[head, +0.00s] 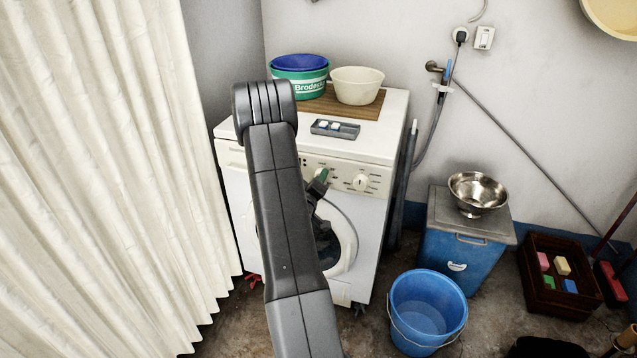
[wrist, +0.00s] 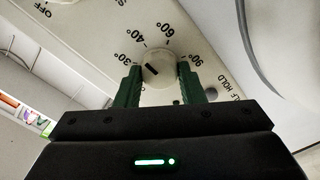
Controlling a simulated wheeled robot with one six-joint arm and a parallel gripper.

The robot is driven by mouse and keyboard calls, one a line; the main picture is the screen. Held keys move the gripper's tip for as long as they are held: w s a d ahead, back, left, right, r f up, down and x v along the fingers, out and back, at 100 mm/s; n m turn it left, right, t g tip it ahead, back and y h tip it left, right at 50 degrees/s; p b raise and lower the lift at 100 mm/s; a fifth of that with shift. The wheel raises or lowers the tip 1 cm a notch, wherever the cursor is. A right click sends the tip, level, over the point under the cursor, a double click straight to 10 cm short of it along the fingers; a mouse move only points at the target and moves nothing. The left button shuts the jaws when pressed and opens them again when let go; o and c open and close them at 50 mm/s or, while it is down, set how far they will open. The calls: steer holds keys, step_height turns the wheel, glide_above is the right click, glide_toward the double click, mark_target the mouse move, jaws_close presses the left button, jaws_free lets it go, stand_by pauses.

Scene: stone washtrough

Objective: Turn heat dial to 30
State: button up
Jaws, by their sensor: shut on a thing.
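The heat dial (wrist: 159,68) is a round off-white knob on the washing machine's panel. Its printed scale (wrist: 160,40) reads 30, 40, 60 and 90 degrees. The knob's short dark mark slants up and left, roughly between 30 and 40. My gripper (wrist: 160,82) has its green fingers on either side of the knob, shut on it. In the head view my gripper (head: 322,176) is at the front panel of the white washing machine (head: 377,145); the heat dial is hidden there behind it.
Another round knob (head: 360,182) sits to the right on the panel. On top are a soap tray (head: 335,129), a green tub (head: 300,85) and a cream basin (head: 357,85). A blue bucket (head: 428,308) stands on the floor at front right; a curtain (head: 95,170) hangs at left.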

steer(key=shift+f+n, duration=0.1)
steer(key=shift+n, duration=3.7)
steer(key=o, duration=1)
steer(key=shift+s, duration=0.1)
steer(key=v, duration=1.3)
steer(key=shift+s+a, duration=0.1)
steer(key=shift+s, duration=0.15)
